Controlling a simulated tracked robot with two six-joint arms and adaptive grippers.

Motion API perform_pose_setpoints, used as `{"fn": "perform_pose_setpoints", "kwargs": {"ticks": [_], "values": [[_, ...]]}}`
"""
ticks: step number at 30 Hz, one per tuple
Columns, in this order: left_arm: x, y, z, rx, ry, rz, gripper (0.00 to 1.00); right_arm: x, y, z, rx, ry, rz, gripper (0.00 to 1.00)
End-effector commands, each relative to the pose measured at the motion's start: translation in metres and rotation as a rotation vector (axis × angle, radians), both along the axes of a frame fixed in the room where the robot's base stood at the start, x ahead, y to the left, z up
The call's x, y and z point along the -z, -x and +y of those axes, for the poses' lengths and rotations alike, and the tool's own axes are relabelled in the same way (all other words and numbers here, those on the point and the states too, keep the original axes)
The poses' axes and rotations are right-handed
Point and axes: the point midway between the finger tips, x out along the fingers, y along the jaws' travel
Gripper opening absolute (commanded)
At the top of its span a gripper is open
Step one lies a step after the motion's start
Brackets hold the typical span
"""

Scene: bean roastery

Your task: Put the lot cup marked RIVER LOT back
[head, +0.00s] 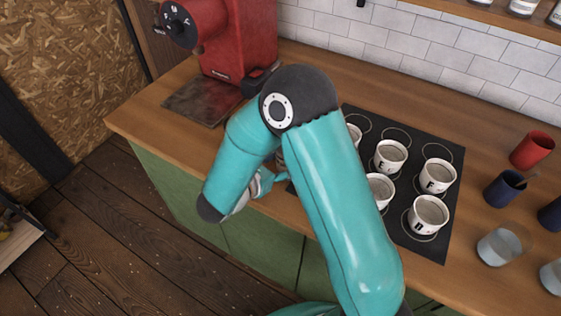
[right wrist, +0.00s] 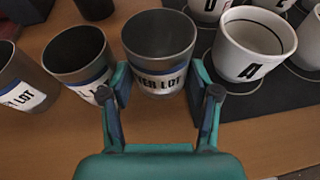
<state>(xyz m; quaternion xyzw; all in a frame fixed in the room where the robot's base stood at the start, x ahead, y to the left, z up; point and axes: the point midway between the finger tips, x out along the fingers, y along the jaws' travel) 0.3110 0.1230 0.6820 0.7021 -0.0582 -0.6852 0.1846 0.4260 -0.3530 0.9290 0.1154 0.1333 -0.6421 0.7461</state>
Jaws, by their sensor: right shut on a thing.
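In the right wrist view, a grey metal lot cup (right wrist: 160,42) stands upright between the fingers of my right gripper (right wrist: 158,85). Its white label shows "ER LOT"; the first letters are hidden by the left finger. The gripper is shut on this cup. In the head view my teal arm covers most of the gripper (head: 262,184), near the counter's front edge, and I cannot make out the cup there. Two similar labelled metal cups (right wrist: 78,50) (right wrist: 18,72) stand to the left in the wrist view; one label ends in "LL LOT". My left gripper is not in view.
A black mat (head: 388,232) holds white lettered cups, including E (head: 390,156), F (head: 437,176) and D (head: 428,213); cup A (right wrist: 255,42) is close right of the held cup. A red machine (head: 236,40) stands at the back left. Red, blue and glass cups stand at the right.

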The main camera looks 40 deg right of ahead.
Motion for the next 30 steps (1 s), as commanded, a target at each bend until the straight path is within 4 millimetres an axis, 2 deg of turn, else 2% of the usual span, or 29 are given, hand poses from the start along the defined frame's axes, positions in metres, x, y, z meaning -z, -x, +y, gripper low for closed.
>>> {"fn": "perform_pose_setpoints", "kwargs": {"ticks": [7,17,18,19,30], "values": [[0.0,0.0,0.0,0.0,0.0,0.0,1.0,0.001,0.0,0.0,0.0,0.001,-0.001,0.0],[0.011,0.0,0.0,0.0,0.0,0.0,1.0,0.011,0.0,0.0,-0.001,0.001,-0.001,0.0],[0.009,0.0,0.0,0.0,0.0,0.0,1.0,0.009,0.0,0.0,-0.001,0.0,-0.001,0.68],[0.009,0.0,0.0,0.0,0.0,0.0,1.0,0.009,0.0,0.0,-0.001,0.0,-0.001,0.72],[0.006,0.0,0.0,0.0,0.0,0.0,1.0,0.006,-0.001,0.001,-0.002,0.0,-0.001,0.72]]}}
